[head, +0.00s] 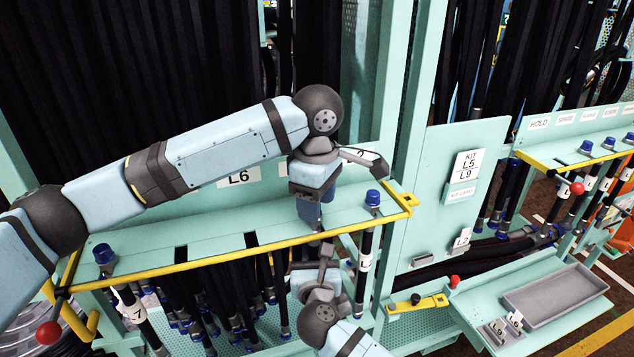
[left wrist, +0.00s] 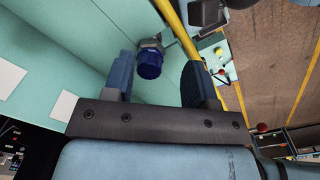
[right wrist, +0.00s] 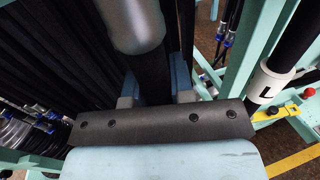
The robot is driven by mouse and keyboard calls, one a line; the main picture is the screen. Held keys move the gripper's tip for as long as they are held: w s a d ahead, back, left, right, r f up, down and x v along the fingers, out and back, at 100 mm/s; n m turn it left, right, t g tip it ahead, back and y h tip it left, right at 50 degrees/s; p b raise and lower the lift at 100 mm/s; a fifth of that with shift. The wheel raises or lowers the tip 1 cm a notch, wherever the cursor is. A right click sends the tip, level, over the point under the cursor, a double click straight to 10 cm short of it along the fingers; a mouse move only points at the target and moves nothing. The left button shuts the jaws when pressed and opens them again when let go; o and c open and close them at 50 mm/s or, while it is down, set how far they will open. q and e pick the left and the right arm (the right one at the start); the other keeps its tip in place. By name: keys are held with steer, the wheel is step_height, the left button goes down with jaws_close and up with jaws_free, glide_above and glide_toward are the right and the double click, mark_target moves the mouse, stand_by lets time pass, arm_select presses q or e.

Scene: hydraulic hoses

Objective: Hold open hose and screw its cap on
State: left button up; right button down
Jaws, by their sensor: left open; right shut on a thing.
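My left gripper (head: 313,214) points down over the yellow-edged rack shelf, fingers apart. In the left wrist view a dark blue cap (left wrist: 150,65) is between its open fingers, with a grey metal fitting (left wrist: 152,43) behind it. The cap appears to be on that fitting; how firmly it is seated I cannot tell. My right gripper (head: 324,262) is just below, in front of the yellow rail, shut on a black hose (right wrist: 151,75). The hose's grey end fitting (right wrist: 133,25) rises above the right fingers. The head view mostly hides the hose end behind the grippers.
The yellow rail (head: 210,264) runs along the shelf front. Capped hoses stand at its left (head: 104,255) and right (head: 372,199); a white-labelled hose (right wrist: 266,86) hangs close to my right gripper. A grey tray (head: 556,297) lies on the bench at right.

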arm_select(q)
steer(key=shift+f, duration=0.6)
steer(key=shift+d+f, duration=0.1)
steer(key=c, duration=0.9)
steer(key=m, duration=0.6)
steer(key=shift+s+a+f+m, duration=0.1)
steer(key=shift+s+a+m, duration=0.15)
steer(key=shift+a+m, duration=0.1)
steer(key=shift+c, duration=0.2)
